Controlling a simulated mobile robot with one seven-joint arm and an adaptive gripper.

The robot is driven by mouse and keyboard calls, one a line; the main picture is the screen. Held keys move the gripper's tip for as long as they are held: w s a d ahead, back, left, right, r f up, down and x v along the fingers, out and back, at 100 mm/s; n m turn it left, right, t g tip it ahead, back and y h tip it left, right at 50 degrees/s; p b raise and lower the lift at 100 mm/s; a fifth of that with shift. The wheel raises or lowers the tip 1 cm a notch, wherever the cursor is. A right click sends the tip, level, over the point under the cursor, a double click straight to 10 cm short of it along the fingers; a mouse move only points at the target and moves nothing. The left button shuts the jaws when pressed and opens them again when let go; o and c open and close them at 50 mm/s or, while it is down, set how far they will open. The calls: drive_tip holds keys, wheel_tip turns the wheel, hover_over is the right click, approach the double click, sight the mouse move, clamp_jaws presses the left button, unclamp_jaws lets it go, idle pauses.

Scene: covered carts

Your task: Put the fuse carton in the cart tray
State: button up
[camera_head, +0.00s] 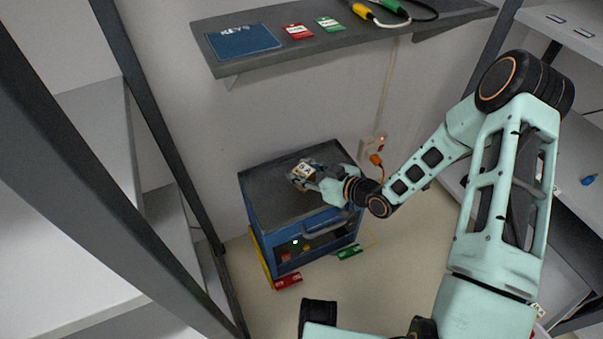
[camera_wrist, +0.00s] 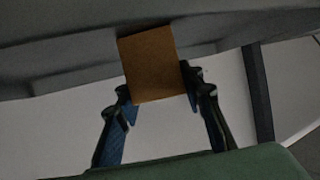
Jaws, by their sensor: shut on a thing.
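The fuse carton (camera_head: 304,170) is small, with a pale label and brown sides, and is seen over the dark top of the cart in the head view. My gripper (camera_head: 301,178) is shut on it. In the wrist view, the carton (camera_wrist: 152,62) is a plain brown face between the two fingers of my gripper (camera_wrist: 157,92). The cart tray (camera_head: 265,187) is the dark grey, rimmed top of a blue cart against the wall. I cannot tell whether the carton touches the tray floor.
A grey wall shelf (camera_head: 350,32) above the cart holds a blue mat (camera_head: 243,41), red and green cards and cables. An orange plug (camera_head: 376,159) sits at a wall outlet. Red (camera_head: 288,282) and green (camera_head: 349,252) items lie by the cart's base. Dark posts stand at left.

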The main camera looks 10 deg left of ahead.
drive_tip(key=shift+f, duration=0.1)
drive_tip(key=o, duration=1.2)
drive_tip(key=shift+c, duration=0.2)
drive_tip(key=shift+d+r, duration=0.1)
drive_tip(key=shift+r, duration=0.25)
drive_tip(key=p+v, duration=0.3)
drive_tip(key=v, duration=0.8)
drive_tip(key=shift+s+d, duration=0.25)
